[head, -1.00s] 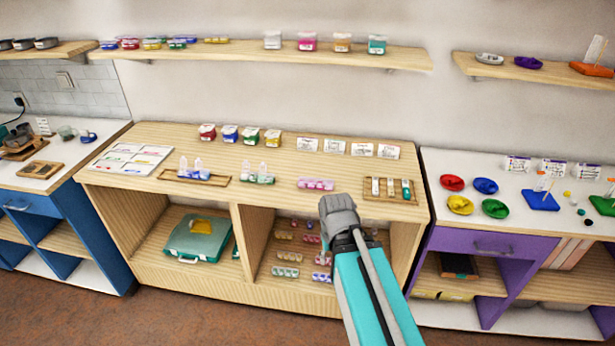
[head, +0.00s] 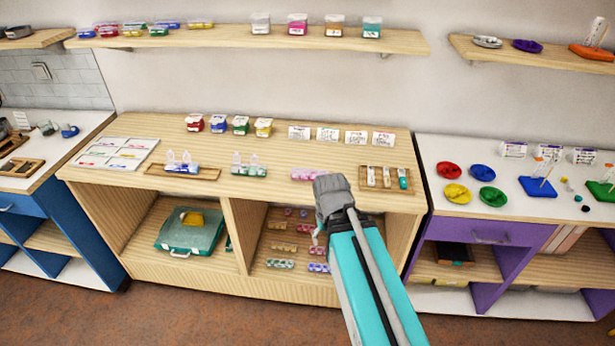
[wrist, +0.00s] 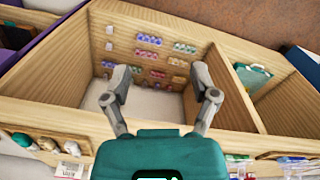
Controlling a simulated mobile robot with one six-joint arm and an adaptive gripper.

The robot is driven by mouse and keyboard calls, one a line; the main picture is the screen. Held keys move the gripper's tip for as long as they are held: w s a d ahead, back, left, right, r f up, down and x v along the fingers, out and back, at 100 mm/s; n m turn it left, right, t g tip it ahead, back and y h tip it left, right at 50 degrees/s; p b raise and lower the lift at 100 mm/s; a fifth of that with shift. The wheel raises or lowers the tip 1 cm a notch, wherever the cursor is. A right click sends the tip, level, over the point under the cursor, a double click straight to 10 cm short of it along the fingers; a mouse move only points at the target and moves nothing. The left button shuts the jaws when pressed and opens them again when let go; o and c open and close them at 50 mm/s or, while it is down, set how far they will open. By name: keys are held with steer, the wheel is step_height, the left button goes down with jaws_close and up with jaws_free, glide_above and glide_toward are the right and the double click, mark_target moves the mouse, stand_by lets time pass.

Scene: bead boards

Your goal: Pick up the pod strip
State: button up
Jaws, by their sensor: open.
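Several small pod strips sit in rows in the open right compartment under the wooden counter. They include a green strip (head: 280,263), a blue-purple strip (head: 318,267) and a tan strip (head: 284,247). A pink strip (head: 308,174) lies on the counter top, partly behind my arm. I cannot tell which strip is meant. My gripper (wrist: 160,72) is open and empty, with its fingers spread towards the compartment. The wrist view shows strips beyond the fingers, among them a purple one (wrist: 149,39) and a green one (wrist: 184,47). None is between the fingers.
The counter edge overhangs the compartment, and a wooden divider (head: 245,235) bounds its left side. The purple cabinet (head: 500,235) stands to the right. Jars and cards stand along the counter's back.

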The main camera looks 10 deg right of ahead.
mark_target(310, 172)
steer(key=w+r+n+p, duration=0.4)
steer(key=w, duration=0.6)
steer(key=w+r+n+p, duration=0.4)
steer(key=w+n, duration=0.1)
steer(key=w, duration=0.4)
steer(key=w+d+r+n+p, duration=0.1)
steer(key=w+r+n+p, duration=0.3)
steer(key=w, duration=0.6)
steer(key=shift+w+r+n+p, duration=0.35)
steer(key=shift+r+n, duration=0.1)
steer(key=shift+n, duration=0.15)
steer(key=shift+f, duration=0.15)
step_height(310, 172, down, 8)
steer(key=b, duration=0.8)
steer(key=shift+f+b, duration=0.15)
steer(key=shift+b, duration=0.15)
steer(key=shift+f, duration=0.1)
steer(key=shift+s+f+b, duration=0.15)
steer(key=shift+f+b, duration=1.15)
steer(key=shift+b, duration=0.05)
steer(key=shift+s+f+b, duration=0.1)
steer(key=shift+f+b, duration=1.15)
steer(key=shift+b, duration=0.05)
